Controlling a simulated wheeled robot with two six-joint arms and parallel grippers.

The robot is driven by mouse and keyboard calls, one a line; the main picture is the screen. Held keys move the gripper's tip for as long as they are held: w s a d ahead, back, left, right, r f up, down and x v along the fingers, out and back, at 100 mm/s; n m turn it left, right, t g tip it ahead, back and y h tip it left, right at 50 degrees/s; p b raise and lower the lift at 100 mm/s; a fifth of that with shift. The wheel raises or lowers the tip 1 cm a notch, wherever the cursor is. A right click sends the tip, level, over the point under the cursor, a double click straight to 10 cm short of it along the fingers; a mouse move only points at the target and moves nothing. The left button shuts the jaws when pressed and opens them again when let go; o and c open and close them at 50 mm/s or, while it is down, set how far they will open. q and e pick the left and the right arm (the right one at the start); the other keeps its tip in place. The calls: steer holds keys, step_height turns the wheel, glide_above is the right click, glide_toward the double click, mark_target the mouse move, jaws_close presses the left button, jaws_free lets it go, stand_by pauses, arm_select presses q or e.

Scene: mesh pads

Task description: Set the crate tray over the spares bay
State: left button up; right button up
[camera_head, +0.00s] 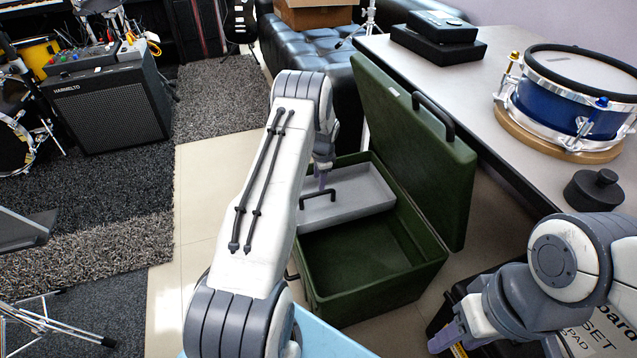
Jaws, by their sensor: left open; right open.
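The green crate (436,262) stands open on the floor, its lid (415,150) tilted up on the right. The shallow grey crate tray (362,188) sits across the crate's far part, high near the rim. A dark handle (319,196) shows at the tray's near left. The crate's near part (355,255) is uncovered and looks empty; I see no label telling which part is the spares bay. My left gripper (321,182) is open above the tray by the handle, partly hidden by my arm. My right gripper (443,340) is open at the lower right, away from the tray.
A table (440,75) on the right holds a blue snare drum (565,100), black boxes (438,40) and a dark round weight (594,188). A light blue surface (325,335) is below my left arm. A black couch (310,50) stands behind.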

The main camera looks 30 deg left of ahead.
arm_select(q)
steer(key=r, duration=0.3)
steer(key=shift+s+d+r+p, duration=0.1)
steer(key=shift+s+d+p, duration=0.1)
steer(key=shift+d+p, duration=0.15)
